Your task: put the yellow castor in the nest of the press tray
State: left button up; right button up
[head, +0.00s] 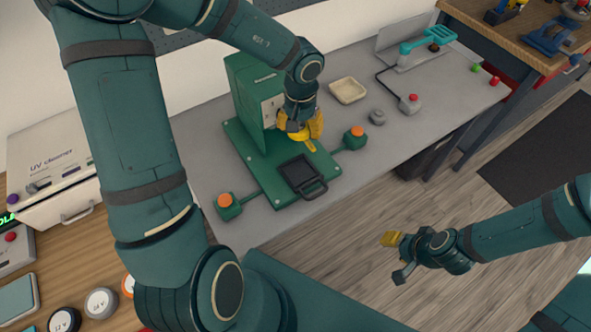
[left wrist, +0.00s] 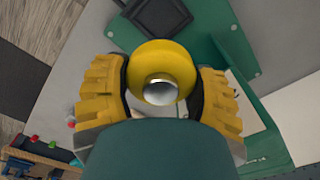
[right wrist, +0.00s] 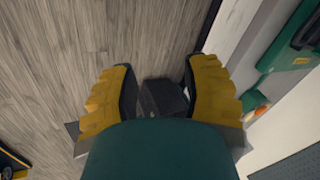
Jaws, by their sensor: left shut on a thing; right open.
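The yellow castor (left wrist: 160,60) is a round yellow piece with a shiny metal centre. My left gripper (left wrist: 160,90) is shut on it, one finger on each side. In the head view my left gripper (head: 301,130) hangs over the green press base, just behind the press tray; there the castor blends with the yellow fingers. The press tray (head: 300,174) is dark and square with a handle at its front; its nest is too small to make out. The tray also shows at the top of the left wrist view (left wrist: 160,14). My right gripper (head: 396,257) is open and empty above the floor.
The green press (head: 252,92) stands behind my left gripper. Orange buttons (head: 225,200) (head: 357,131) flank its base. A cream dish (head: 348,90), a grey knob (head: 377,117) and a red-button box (head: 410,104) are to the right. A UV cleaner (head: 52,170) stands at left.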

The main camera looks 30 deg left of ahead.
pick_arm(q)
jog(key=b, duration=0.4)
send_over(300, 170)
notch_tip(300, 170, down, 11)
jog(key=shift+f, duration=0.15)
notch_tip(300, 170, down, 5)
jog(key=shift+b, duration=1.15)
jog(key=shift+s, duration=0.1)
jog(key=shift+f, duration=0.1)
jog(key=shift+f+p, duration=0.35)
jog(key=shift+p, duration=0.15)
jog(key=shift+f, duration=0.1)
jog(key=o, duration=1.3)
